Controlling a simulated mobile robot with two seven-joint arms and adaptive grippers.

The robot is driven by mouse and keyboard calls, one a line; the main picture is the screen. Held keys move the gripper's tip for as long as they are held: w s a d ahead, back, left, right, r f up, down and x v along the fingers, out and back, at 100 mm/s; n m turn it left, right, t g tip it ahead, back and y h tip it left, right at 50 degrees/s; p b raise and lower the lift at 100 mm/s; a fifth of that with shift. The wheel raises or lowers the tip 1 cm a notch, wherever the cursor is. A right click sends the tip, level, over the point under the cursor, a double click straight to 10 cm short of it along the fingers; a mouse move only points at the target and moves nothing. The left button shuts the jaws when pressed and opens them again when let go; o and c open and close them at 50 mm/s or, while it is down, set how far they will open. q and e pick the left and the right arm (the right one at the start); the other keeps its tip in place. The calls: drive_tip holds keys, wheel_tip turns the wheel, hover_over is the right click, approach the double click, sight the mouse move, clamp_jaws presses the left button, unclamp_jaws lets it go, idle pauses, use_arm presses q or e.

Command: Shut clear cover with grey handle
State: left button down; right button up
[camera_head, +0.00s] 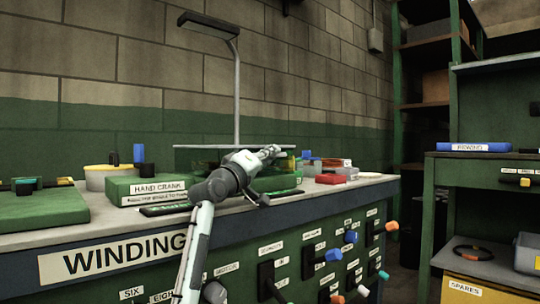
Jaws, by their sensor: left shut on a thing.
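The clear cover (200,155) stands on the bench behind my left arm. It shows as a see-through greenish panel with a thin pale top edge, and I cannot tell how far it is open. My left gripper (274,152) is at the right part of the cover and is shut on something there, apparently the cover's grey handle. The handle is too small and too covered by the gripper to make out. My left arm rises from the bottom and hides part of the cover and the bench top. My right gripper is not in view.
A green hand crank box (150,190) is left of my arm. A red block (330,179) lies to the right. A lamp post (237,95) rises behind the cover. Coloured knobs (334,255) stick out of the bench front. Green shelving (452,185) stands at the right.

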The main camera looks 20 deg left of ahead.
use_arm(q)
drive_tip(key=c, duration=1.9)
unclamp_jaws()
drive_tip(key=shift+d+f, duration=0.15)
drive_tip(key=shift+f, duration=0.3)
drive_tip(key=shift+o, duration=0.2)
drive_tip(key=shift+r, duration=0.15)
drive_tip(key=r+v, duration=0.1)
drive_tip(key=v, duration=0.3)
drive_tip(key=r+v, duration=0.1)
drive_tip(key=v, duration=0.4)
drive_tip(key=r+v, duration=0.1)
drive_tip(key=v, duration=0.4)
drive_tip(key=shift+s, duration=0.65)
drive_tip(key=shift+f, duration=0.1)
